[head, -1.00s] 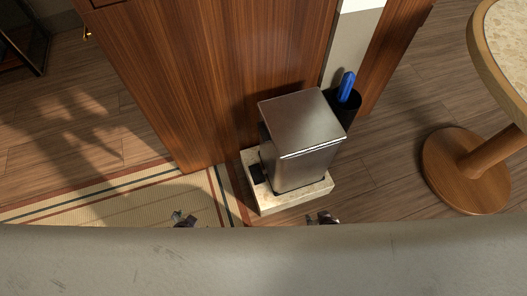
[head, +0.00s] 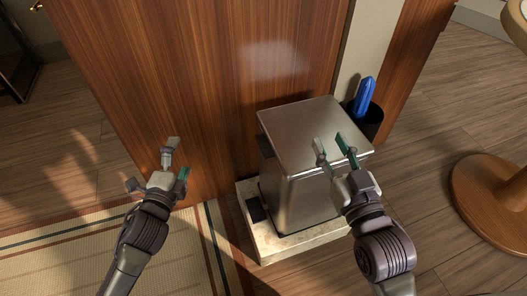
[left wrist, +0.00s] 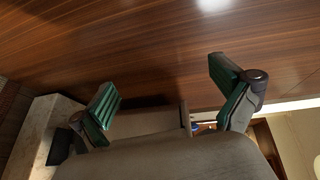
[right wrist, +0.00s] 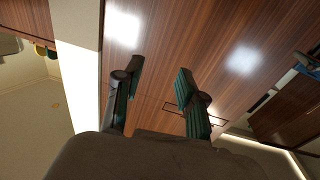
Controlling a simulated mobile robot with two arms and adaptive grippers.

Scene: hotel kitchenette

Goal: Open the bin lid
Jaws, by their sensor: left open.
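The bin (head: 300,195) is a brushed-metal box with a flat lid (head: 305,128), which lies shut. A small black pedal (head: 256,209) sticks out at its left foot. My left gripper (head: 178,158) is open and empty, left of the bin and apart from it. In the left wrist view its fingers (left wrist: 164,84) are spread, with part of the bin beyond them. My right gripper (head: 330,142) is open and overlaps the lid's front right part in the head view; I cannot tell whether it touches. Its fingers also show apart and empty in the right wrist view (right wrist: 158,68).
The bin stands on a pale stone block (head: 290,246) against a wooden cabinet panel (head: 200,80). A black holder (head: 372,124) with a blue object (head: 365,96) stands behind right. A round wooden table base (head: 490,195) is at right, a striped mat (head: 60,255) at left.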

